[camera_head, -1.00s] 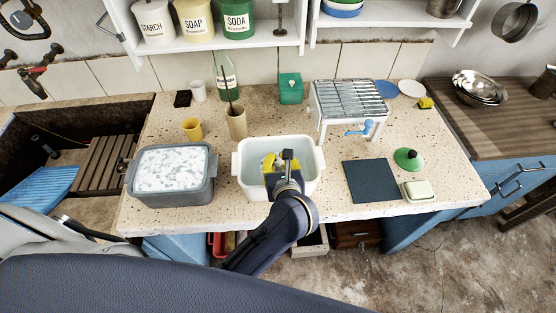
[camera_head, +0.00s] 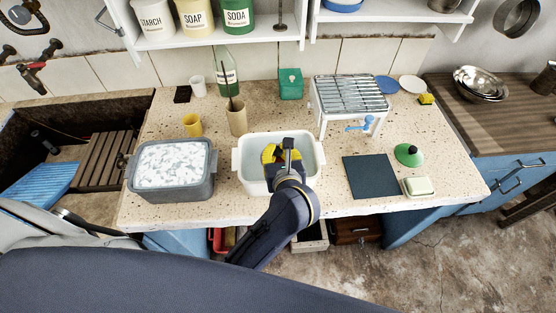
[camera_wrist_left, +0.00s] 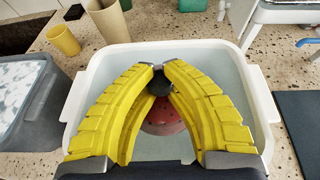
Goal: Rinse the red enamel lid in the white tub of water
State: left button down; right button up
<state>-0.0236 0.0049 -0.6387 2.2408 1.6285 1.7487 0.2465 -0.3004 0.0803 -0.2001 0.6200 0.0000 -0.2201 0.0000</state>
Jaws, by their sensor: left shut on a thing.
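The white tub (camera_head: 237,165) of water stands at the front middle of the speckled counter. My left gripper (camera_head: 273,153) is over and inside the tub's outline, pointing down. In the left wrist view, its yellow fingers (camera_wrist_left: 158,70) close around a dark knob (camera_wrist_left: 158,84). The red enamel lid (camera_wrist_left: 163,118) shows below the knob between the fingers, dull red with small dark spots. It lies within the tub's walls; whether it is fully under water I cannot tell. The gripper hides the lid in the head view. My right gripper is not in view.
A grey tub of suds (camera_head: 207,190) stands left of the white tub. A tan cup (camera_head: 237,120) with a stick and a yellow cup (camera_head: 192,125) stand behind. Right are a dark mat (camera_head: 370,178), green lid (camera_head: 408,154), soap dish (camera_head: 417,186) and metal rack (camera_head: 352,92).

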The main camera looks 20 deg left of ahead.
pick_arm(q)
jog(key=shift+r, duration=2.35)
jog(key=shift+r, duration=2.05)
jog(key=shift+w+r, duration=0.15)
